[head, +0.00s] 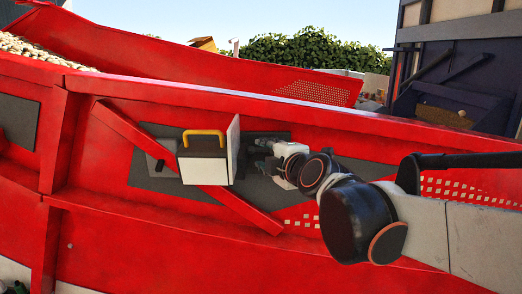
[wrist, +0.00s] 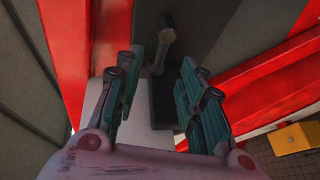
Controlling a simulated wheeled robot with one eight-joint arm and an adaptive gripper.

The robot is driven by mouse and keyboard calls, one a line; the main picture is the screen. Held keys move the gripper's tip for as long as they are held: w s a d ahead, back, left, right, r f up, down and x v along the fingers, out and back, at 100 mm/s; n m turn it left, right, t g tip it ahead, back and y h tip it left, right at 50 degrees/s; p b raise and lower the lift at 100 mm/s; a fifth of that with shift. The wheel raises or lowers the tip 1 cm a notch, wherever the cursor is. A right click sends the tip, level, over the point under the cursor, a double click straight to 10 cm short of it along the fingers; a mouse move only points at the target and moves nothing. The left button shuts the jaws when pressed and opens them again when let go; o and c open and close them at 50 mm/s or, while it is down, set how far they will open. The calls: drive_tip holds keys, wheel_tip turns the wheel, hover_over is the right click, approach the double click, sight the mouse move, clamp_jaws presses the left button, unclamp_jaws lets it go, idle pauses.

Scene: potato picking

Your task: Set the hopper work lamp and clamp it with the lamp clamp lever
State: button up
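In the head view a box-shaped lamp (head: 205,168) with a yellow handle (head: 203,133) and a pale side plate (head: 233,150) sits at the red hopper wall. My gripper (head: 268,157) is just right of that plate. In the wrist view my gripper (wrist: 150,85) is open, its teal-padded fingers apart with nothing between the tips. A grey lever (wrist: 166,38) with a rounded end stands on a dark plate (wrist: 163,105), beyond the fingertips and apart from them. It looks like the lamp clamp lever.
A slanted red brace (head: 245,208) runs past the lamp, and a red rail (head: 110,212) runs below. Red beams flank the fingers in the wrist view. A yellow block (wrist: 295,138) shows at lower right there; I cannot tell what it is. Potatoes (head: 35,50) lie at upper left.

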sight(259, 150)
drive_tip(key=shift+p+x, duration=0.3)
drive_tip(key=shift+x, duration=1.9)
clamp_jaws()
